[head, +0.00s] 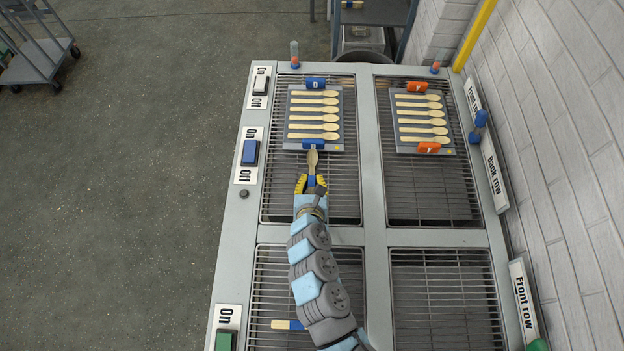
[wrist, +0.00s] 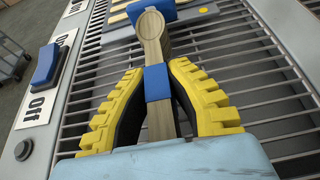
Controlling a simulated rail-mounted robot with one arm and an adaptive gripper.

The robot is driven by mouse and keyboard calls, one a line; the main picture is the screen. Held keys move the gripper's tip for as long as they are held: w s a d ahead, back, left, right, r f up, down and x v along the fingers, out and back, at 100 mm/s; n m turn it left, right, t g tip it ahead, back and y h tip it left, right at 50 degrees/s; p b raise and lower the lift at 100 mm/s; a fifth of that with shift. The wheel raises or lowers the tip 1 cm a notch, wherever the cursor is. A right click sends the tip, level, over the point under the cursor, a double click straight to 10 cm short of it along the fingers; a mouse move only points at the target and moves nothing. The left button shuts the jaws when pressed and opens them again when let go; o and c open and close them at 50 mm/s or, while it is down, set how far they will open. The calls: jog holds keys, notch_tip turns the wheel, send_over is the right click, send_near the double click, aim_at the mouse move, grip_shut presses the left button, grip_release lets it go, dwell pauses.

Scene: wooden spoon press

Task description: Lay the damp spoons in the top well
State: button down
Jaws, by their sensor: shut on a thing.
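My gripper (head: 312,183) is shut on a wooden spoon (head: 313,159) with a blue band, over the back-left grated well (head: 343,205). In the wrist view the yellow fingers (wrist: 160,100) close around the spoon's blue band (wrist: 157,82), with the bowl (wrist: 150,24) pointing away. Just beyond, a grey tray (head: 345,125) with blue clips holds several wooden spoons (head: 315,110). The bowl is close to the tray's near blue clip; I cannot tell if they touch. Another wooden piece with a blue band (head: 290,325) lies in the front-left well (head: 270,285), partly hidden by my arm.
The back-right well (head: 430,200) holds a tray (head: 450,140) with orange clips and several spoons. The front-right well (head: 440,300) is empty. White, blue (head: 250,152) and green (head: 226,341) switches line the left edge. A brick wall (head: 570,150) stands right; a cart (head: 40,55) stands far left.

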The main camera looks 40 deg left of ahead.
jog(key=shift+f, duration=0.2)
jog(key=c, duration=1.2)
grip_release()
jog(key=shift+r, duration=0.15)
jog(key=shift+r, duration=0.2)
jog(key=shift+s+d, duration=0.2)
jog(key=shift+d, duration=0.15)
jog(key=p+v, duration=0.3)
jog(key=v, duration=0.8)
jog(key=shift+o, duration=1.3)
jog(key=shift+s, duration=0.15)
